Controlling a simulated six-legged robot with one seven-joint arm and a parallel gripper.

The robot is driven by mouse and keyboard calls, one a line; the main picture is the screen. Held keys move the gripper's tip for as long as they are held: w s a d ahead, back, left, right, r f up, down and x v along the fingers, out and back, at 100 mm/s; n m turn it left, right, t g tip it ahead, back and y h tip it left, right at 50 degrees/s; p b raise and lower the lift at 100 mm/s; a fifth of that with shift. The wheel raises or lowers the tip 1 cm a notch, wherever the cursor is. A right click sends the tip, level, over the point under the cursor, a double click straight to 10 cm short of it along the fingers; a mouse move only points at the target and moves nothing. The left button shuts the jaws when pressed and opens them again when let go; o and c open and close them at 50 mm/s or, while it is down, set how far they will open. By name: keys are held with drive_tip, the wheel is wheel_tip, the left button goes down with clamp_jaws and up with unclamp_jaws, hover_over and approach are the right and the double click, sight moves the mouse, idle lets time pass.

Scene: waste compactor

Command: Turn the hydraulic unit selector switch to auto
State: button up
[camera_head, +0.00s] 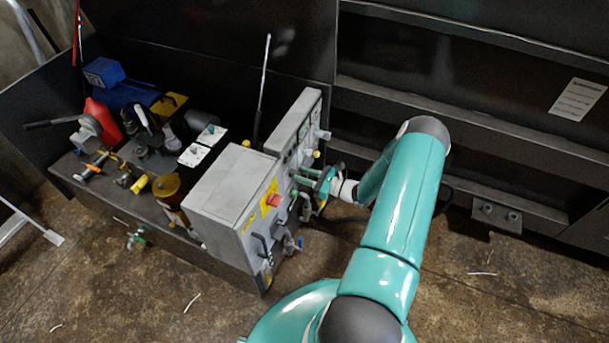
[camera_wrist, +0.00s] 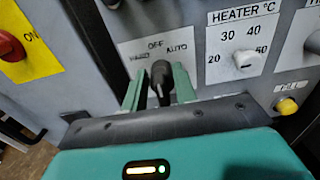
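The black selector switch (camera_wrist: 161,78) shows in the wrist view on a grey panel with the labels HAND, OFF and AUTO. Its knob stands roughly upright, towards OFF; AUTO is up and to the right. My gripper (camera_wrist: 158,84) has one green finger on each side of the knob, with visible gaps between the fingers and the knob. It is open around the knob. In the head view my gripper (camera_head: 320,180) is at the front of the grey control cabinet (camera_head: 232,185). The switch is not clearly visible there.
A white heater knob (camera_wrist: 246,60) and a yellow button (camera_wrist: 287,106) are right of the switch. A red button (camera_wrist: 10,45) on a yellow plate is to the left. A cluttered bench (camera_head: 130,205) stands left of the cabinet. Floor in front is mostly clear.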

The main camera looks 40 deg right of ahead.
drive_tip(key=shift+m, duration=0.4)
drive_tip(key=m, duration=0.3)
drive_tip(key=shift+d+m, duration=0.25)
drive_tip(key=shift+m, duration=0.05)
drive_tip(key=m, duration=0.4)
drive_tip(key=shift+w+d+f+m, duration=0.15)
drive_tip(key=shift+d+m, duration=0.05)
drive_tip(key=shift+m, duration=0.1)
idle(0.3)
drive_tip(key=o, duration=0.6)
drive_tip(key=v, duration=1.3)
drive_tip(key=shift+s+d, duration=0.2)
drive_tip(key=shift+s, duration=0.1)
